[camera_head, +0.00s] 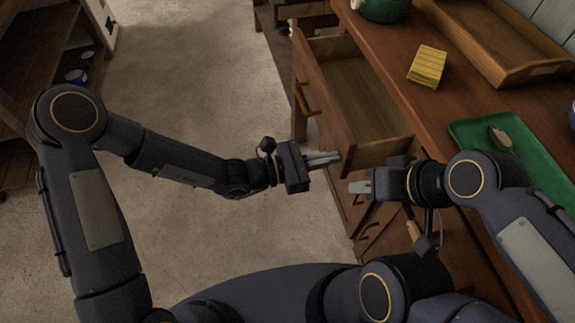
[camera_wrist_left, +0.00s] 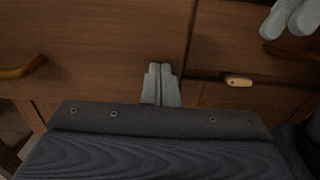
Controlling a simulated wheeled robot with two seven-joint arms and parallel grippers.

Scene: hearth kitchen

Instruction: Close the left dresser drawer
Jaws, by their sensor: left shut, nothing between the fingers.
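The dresser drawer (camera_head: 322,88) is pulled out of the wooden dresser, and its inside looks empty. A curved handle (camera_head: 305,98) is on its front; a handle also shows at the left of the left wrist view (camera_wrist_left: 24,70). My left gripper (camera_head: 326,158) is shut and empty at the near end of the drawer front. In the left wrist view its fingertips (camera_wrist_left: 160,70) lie over the wooden front, near a vertical edge; I cannot tell if they touch. My right gripper (camera_head: 359,187) is close by, lower right, its fingers together and empty.
The dresser top holds a yellow block (camera_head: 427,66), a wooden tray (camera_head: 490,50), a green tray (camera_head: 470,128) with a small object on it, and a green pot (camera_head: 381,8). Lower fronts with handles (camera_head: 368,229) sit below my right gripper. The floor (camera_head: 200,80) left of the drawer is clear.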

